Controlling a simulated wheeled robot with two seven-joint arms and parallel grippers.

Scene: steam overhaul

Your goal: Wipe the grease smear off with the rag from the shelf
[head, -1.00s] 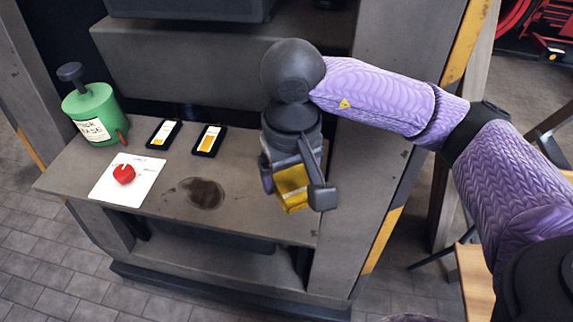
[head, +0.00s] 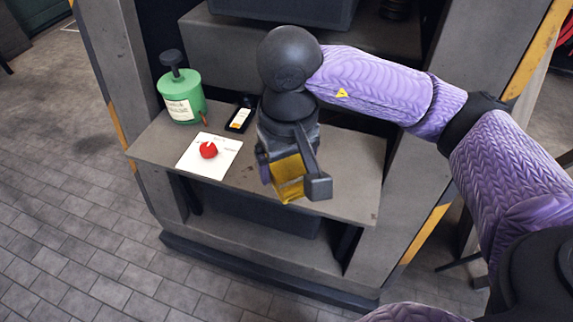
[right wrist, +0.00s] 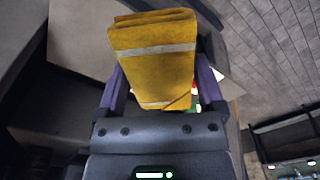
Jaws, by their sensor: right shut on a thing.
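My right gripper (head: 287,172) is shut on the yellow rag (head: 288,184), in front of the lower shelf (head: 345,185) in the head view. The right wrist view shows the folded rag (right wrist: 152,60), with pale stripes, between the two fingers. The grease smear does not show now. In the head view my right gripper and wrist cover the middle of the shelf, where it appears to lie. I cannot tell whether the rag touches the shelf. My left gripper is not in view.
A green grease can (head: 182,97) stands at the shelf's back left. A small red object (head: 208,151) sits on a white card (head: 190,158). A dark case with a yellow and white label (head: 240,117) lies behind. The right end of the shelf is bare.

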